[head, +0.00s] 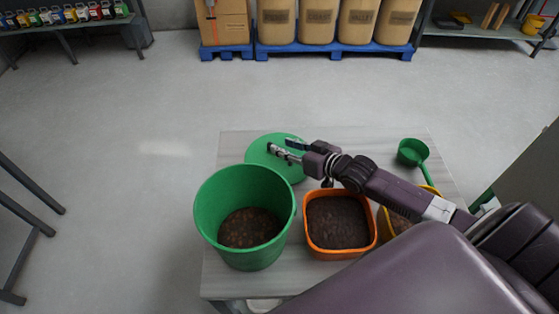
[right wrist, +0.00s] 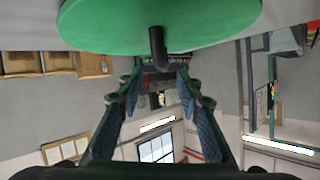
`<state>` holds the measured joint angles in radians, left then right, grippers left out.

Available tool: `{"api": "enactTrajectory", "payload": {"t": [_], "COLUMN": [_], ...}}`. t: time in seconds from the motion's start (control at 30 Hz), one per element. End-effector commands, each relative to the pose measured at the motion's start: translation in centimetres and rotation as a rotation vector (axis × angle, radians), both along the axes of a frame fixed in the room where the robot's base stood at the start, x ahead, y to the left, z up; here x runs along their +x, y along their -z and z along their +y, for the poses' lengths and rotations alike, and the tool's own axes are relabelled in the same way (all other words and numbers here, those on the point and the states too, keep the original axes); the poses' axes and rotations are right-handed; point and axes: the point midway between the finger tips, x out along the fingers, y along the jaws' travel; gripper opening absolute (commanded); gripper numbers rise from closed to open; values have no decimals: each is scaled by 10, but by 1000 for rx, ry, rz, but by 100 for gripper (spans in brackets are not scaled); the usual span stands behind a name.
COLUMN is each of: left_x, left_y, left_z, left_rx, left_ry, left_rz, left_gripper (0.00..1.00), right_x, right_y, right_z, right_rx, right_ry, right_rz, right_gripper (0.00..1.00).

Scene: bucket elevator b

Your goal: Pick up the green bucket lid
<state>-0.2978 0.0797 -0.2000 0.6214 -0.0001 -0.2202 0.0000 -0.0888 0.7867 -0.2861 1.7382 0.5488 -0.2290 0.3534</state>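The green bucket lid (head: 262,168) is a round disc at the back of the table, just behind the green bucket (head: 245,255). My right gripper (head: 280,147) reaches over the lid from the right. In the right wrist view, the lid (right wrist: 160,22) fills the top, and its black handle (right wrist: 158,48) sticks out toward the space between the fingertips. The right gripper (right wrist: 158,72) is open there, with clear gaps on both sides and no grip on the handle. My left gripper is not in view.
The bucket holds brown material. An orange container (head: 340,250) with dark soil stands beside it, and a yellow one (head: 384,228) is partly hidden by my arm. A green scoop (head: 412,152) lies at the table's (head: 385,145) back right. Floor behind the table is clear.

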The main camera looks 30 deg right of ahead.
Motion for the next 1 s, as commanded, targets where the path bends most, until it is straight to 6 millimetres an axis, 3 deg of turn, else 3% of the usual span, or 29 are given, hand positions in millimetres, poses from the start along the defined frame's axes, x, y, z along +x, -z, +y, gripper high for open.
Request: {"api": "enactTrajectory", "payload": {"t": [0.63, 1.0], "left_x": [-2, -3], "left_y": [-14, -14], "left_z": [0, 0], "left_rx": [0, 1], "left_ry": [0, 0], "left_rz": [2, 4], "left_gripper": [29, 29], "right_x": [53, 58], "right_y": [24, 28], "right_z": [21, 23], "right_rx": [0, 0], "right_ry": [0, -1], "right_rz": [-2, -1], "right_gripper": [33, 31]}}
